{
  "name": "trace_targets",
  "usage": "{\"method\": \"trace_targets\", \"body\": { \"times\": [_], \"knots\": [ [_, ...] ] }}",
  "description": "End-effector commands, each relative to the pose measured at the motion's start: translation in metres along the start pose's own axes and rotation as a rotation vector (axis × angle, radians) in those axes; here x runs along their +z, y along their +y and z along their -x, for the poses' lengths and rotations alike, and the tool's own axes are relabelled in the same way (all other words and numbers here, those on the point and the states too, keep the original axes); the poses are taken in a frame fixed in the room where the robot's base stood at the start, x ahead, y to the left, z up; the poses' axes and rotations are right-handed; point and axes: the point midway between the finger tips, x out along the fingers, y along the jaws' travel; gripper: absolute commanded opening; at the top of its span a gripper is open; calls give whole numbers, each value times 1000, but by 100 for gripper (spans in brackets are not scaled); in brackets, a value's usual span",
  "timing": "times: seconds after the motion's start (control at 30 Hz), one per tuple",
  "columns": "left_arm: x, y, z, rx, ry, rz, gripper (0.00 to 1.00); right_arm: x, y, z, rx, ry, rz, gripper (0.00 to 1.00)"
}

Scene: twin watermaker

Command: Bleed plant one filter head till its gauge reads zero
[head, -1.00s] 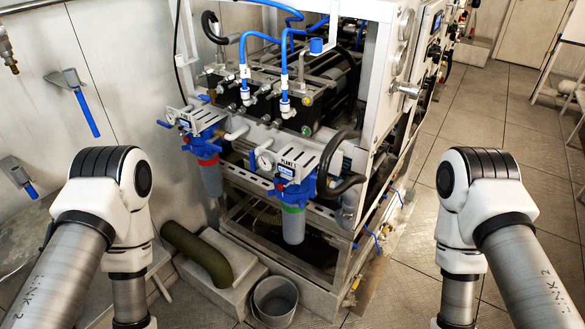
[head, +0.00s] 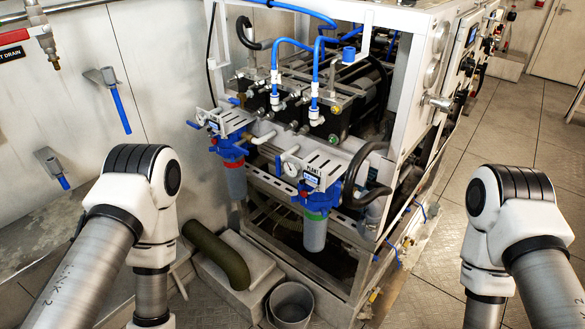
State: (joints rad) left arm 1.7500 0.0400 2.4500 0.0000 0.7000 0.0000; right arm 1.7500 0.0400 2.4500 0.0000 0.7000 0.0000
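Two blue filter heads hang on the front of the watermaker frame. The nearer filter head (head: 318,198) has a label that seems to read "PLANT 1", a green ring and a clear grey bowl (head: 314,234). A round white gauge (head: 291,168) sits at its left; its needle is too small to read. A red button-like part shows on its front. The other filter head (head: 228,146) has a red ring and its own gauge (head: 213,127). Both my arms are in view, left and right of the plant, but both grippers are below the picture and hidden.
A grey bucket (head: 291,304) stands on the floor below the nearer filter. A dark green pipe (head: 216,252) bends over a concrete block (head: 252,270). Blue-handled valves (head: 116,100) are on the left wall. The tiled floor at the right (head: 490,140) is clear.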

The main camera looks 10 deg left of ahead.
Motion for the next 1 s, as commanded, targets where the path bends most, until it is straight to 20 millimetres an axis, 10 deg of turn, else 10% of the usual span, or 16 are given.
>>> {"method": "trace_targets", "body": {
  "times": [0.2, 0.33, 1.0],
  "knots": [
    [0, 0, 0, 0, 0, 0, 40, 0, 0, 0, 0, 0, 0, 35],
    [0, 0, 0, 0, 0, 0, 0, 0, 0, 0, 0, 0, 0, 35],
    [0, 0, 0, 0, 0, 0, 0, 0, 0, 0, 0, 0, 0, 35]
  ]
}}
